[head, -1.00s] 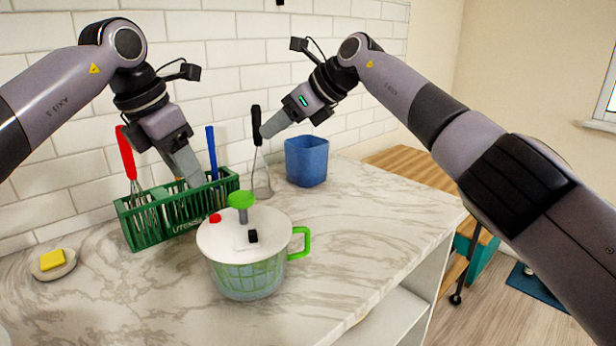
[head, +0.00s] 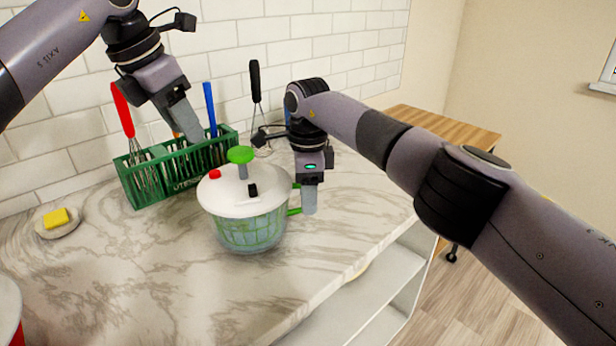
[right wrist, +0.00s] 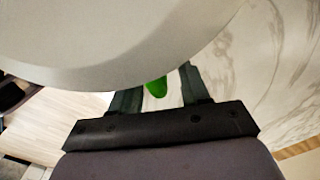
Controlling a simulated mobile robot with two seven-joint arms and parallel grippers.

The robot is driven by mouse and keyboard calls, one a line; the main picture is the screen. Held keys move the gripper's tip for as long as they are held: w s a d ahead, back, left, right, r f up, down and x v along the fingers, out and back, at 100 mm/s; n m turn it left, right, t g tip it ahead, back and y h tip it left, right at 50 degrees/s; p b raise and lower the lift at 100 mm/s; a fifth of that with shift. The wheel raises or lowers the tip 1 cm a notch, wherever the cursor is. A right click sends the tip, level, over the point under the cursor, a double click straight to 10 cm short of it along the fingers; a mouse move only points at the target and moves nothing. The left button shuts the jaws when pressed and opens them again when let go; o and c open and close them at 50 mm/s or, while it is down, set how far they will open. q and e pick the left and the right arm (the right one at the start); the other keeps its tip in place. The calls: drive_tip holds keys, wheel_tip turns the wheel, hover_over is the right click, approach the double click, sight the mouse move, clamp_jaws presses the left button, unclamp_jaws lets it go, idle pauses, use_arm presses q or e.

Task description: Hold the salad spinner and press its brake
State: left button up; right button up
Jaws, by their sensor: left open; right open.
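The salad spinner (head: 243,205) stands upright on the marble counter. It has a white lid, a clear bowl with a green basket, a green knob (head: 240,155) on top, a red button (head: 215,174) and a black button (head: 252,190). My right gripper (head: 309,208) points down at the spinner's right side and partly hides the green handle (head: 294,211). In the right wrist view, the open fingers (right wrist: 155,90) lie either side of the green handle (right wrist: 156,87), below the pale lid (right wrist: 120,35). Contact cannot be told. My left gripper (head: 193,136) is open and empty, above and behind the spinner.
A green utensil rack (head: 178,172) with a red-handled whisk stands behind the spinner, near the left gripper. A yellow sponge (head: 56,218) lies on a dish at left. The counter in front of the spinner (head: 170,290) is clear; its edge runs along the right.

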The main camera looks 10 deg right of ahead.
drive_tip(key=shift+f, duration=0.8)
clamp_jaws()
drive_tip(key=shift+c, duration=0.6)
unclamp_jaws()
clamp_jaws()
